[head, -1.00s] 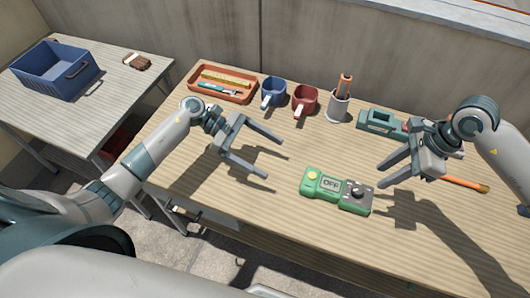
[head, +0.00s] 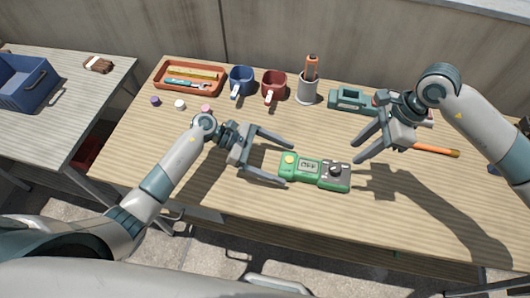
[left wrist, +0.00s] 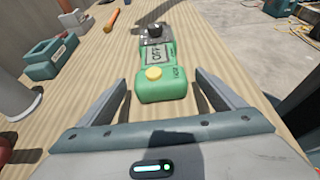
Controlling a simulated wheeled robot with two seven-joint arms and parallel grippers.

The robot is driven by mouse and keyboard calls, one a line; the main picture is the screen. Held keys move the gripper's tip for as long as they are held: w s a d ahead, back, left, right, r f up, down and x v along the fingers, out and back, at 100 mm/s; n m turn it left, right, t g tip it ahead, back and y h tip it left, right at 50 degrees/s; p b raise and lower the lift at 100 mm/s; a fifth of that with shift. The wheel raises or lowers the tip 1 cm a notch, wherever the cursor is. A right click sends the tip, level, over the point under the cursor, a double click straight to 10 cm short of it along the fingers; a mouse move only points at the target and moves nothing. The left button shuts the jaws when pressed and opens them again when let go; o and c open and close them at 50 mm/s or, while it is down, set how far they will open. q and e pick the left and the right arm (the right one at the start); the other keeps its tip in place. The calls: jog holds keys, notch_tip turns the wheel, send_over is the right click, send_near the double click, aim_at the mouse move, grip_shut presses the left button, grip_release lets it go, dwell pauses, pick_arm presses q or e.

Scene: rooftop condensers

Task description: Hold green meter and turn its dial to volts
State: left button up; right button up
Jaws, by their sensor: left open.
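The green meter (head: 302,178) lies flat on the table, its display reading OFF. It has a yellow button (head: 289,159) at its left end and a black dial (head: 336,169) on a grey panel at its right end. My left gripper (head: 288,165) is open at the meter's left end. In the left wrist view, the near end of the meter (left wrist: 163,92) is between my left fingertips (left wrist: 160,80), with gaps at both sides. My right gripper (head: 356,151) is open and empty, above and right of the dial. The dial's pointer is too small to read.
A screwdriver (head: 435,150) lies at right. Table in front of the meter is clear.

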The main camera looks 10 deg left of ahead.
aim_at(294, 166)
pick_arm(q)
jog(key=shift+x, duration=2.45)
jog(key=c, duration=1.4)
jog(key=shift+c, duration=0.6)
pick_arm(e)
jog(key=o, duration=0.4)
jog(key=shift+c, duration=0.2)
jog(key=shift+w+r+n+g+h, duration=0.1)
jog(key=shift+w+r+n+g, duration=0.4)
jog(key=shift+n, duration=0.75)
jog(key=shift+w+r+n+g+h, duration=0.1)
jog(key=shift+w+r+n+g, duration=0.15)
jog(key=shift+w+n+g, duration=0.65)
jog(key=shift+w+r+n+h, duration=0.1)
jog(key=shift+w+r+n, duration=0.25)
jog(key=shift+n, duration=1.2)
jog(key=shift+s+f, duration=0.1)
jog(key=x, duration=1.1)
jog(key=shift+a+f, duration=0.1)
jog(key=shift+f, duration=0.3)
jog(key=shift+c, duration=0.4)
